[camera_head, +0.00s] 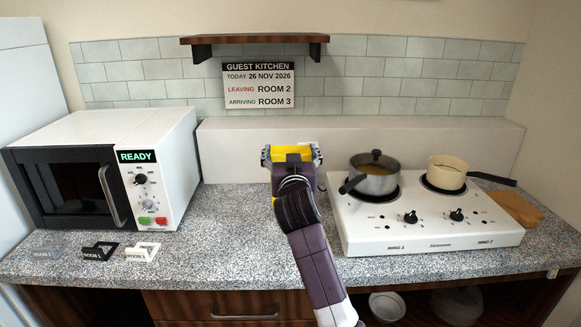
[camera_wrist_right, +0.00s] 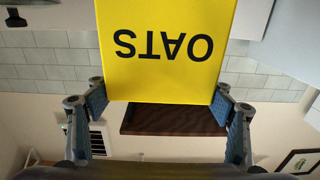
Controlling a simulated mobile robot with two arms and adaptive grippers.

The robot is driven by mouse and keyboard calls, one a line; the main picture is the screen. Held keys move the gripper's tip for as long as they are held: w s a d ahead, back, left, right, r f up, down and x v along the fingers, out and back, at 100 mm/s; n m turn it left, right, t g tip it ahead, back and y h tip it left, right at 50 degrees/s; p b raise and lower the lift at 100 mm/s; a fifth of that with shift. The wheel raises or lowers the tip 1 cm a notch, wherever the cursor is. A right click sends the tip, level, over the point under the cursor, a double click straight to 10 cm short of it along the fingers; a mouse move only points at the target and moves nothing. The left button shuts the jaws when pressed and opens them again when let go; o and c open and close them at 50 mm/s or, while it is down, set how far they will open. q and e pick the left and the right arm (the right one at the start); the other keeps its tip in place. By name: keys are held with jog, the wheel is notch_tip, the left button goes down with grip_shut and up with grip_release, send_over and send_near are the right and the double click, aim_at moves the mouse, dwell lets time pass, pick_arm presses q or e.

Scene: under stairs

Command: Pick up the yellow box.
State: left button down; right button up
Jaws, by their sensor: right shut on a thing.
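The yellow box (camera_head: 292,150) is in the middle of the head view, mostly hidden behind my right gripper (camera_head: 291,157). In the right wrist view the yellow box (camera_wrist_right: 165,50) fills the top middle, with "OATS" printed on it upside down. My right gripper (camera_wrist_right: 160,103) is shut on it, one blue-padded finger on each side. The box appears in front of the pale back ledge; its lower part is hidden, so I cannot tell whether it touches the counter. My left gripper is not in view.
A microwave (camera_head: 112,165) stands at left, with several room tags in front of it. At right, a white hob (camera_head: 430,235) holds a lidded grey pot (camera_head: 372,184) and a cream saucepan (camera_head: 447,176). A wooden shelf (camera_head: 255,39) hangs above. The counter (camera_head: 235,235) left of my arm is clear.

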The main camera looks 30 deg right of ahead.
notch_tip(320, 180, up, 10)
dwell(0.6)
dwell(0.4)
jog(key=o, duration=1.3)
jog(key=c, duration=1.2)
jog(key=shift+o, duration=0.2)
jog(key=shift+f, duration=0.1)
